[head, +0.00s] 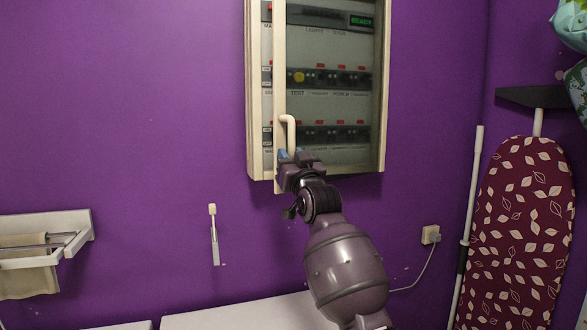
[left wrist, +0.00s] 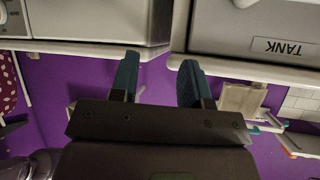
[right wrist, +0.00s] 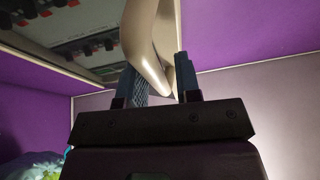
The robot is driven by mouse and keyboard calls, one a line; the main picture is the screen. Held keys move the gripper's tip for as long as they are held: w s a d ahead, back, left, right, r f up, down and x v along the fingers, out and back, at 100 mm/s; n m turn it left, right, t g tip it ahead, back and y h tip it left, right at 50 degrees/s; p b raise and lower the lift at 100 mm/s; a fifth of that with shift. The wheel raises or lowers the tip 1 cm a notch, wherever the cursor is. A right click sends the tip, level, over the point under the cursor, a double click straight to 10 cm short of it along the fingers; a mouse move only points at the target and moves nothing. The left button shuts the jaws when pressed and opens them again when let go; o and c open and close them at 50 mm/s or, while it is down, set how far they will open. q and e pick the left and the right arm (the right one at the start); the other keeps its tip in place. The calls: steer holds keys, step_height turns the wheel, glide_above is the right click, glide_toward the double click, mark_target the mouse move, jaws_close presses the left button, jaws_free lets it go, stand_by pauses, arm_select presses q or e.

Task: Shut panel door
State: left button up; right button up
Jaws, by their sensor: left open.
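The breaker panel (head: 254,100) is a cream cabinet on the purple wall in the head view. Its door (head: 279,70) has a cream frame and a see-through pane, and stands slightly ajar; a strip of breakers shows past its left edge. The curved cream door handle (head: 290,125) is at the lower left of the door. My right gripper (head: 295,158) is at the handle's lower end. In the right wrist view the handle (right wrist: 148,50) passes between the fingers of my right gripper (right wrist: 160,85), which look closed around it. My left gripper (left wrist: 158,80) is open and empty.
A towel rack (head: 50,242) is at the left wall. An ironing board (head: 520,230) stands at the right. A socket with a plug (head: 430,235) is below the panel. The left wrist view shows a grey box marked TANK (left wrist: 245,35).

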steer(key=v, duration=0.2)
steer(key=shift+s+f, duration=0.2)
steer(key=shift+s, duration=0.2)
steer(key=shift+a, duration=0.1)
